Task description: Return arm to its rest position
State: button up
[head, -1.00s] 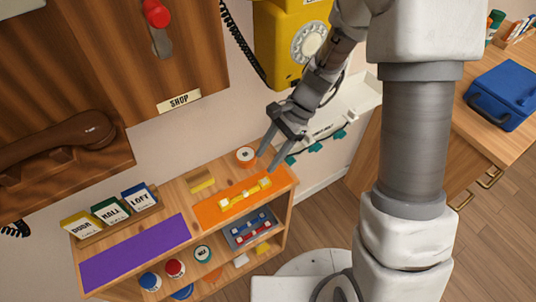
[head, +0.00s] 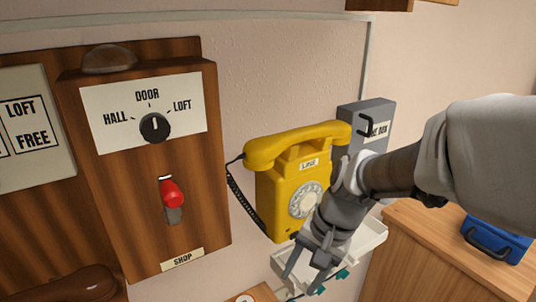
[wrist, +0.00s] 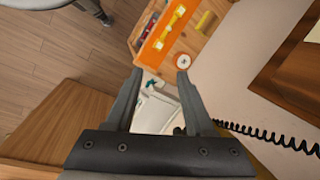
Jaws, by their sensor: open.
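My gripper (head: 304,268) hangs in front of the yellow wall phone, with its fingers pointing down and apart. It is open and empty. In the wrist view the two fingers (wrist: 158,88) stand wide apart with nothing held between them. The fingers show over a white tray on the wall. My arm reaches in from the right side of the head view and covers part of the phone's lower right.
The yellow phone (head: 279,198) has its handset on top. A wooden panel (head: 130,215) with a dial (head: 155,127) and red lever (head: 171,193) is at left. The white tray (head: 372,238) is close below the gripper. The shelf (wrist: 201,41) and a blue box (head: 494,240) are farther off.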

jog(key=s+d+r+n+t+h+p, duration=0.1)
jog(key=s+d+r+n+t+p, duration=0.1)
jog(key=r, duration=0.4)
jog(key=s+d+r+n+t+h+p, duration=0.1)
jog(key=s+d+r+n+t+h, duration=0.1)
jog(key=s+d+r, duration=0.3)
notch_tip(320, 180, up, 2)
jog(key=shift+s+d+r+n+t+p, duration=0.25)
jog(key=shift+s+d+n+t+p, duration=0.1)
jog(key=shift+s+n+t, duration=0.45)
jog(key=shift+w, duration=0.1)
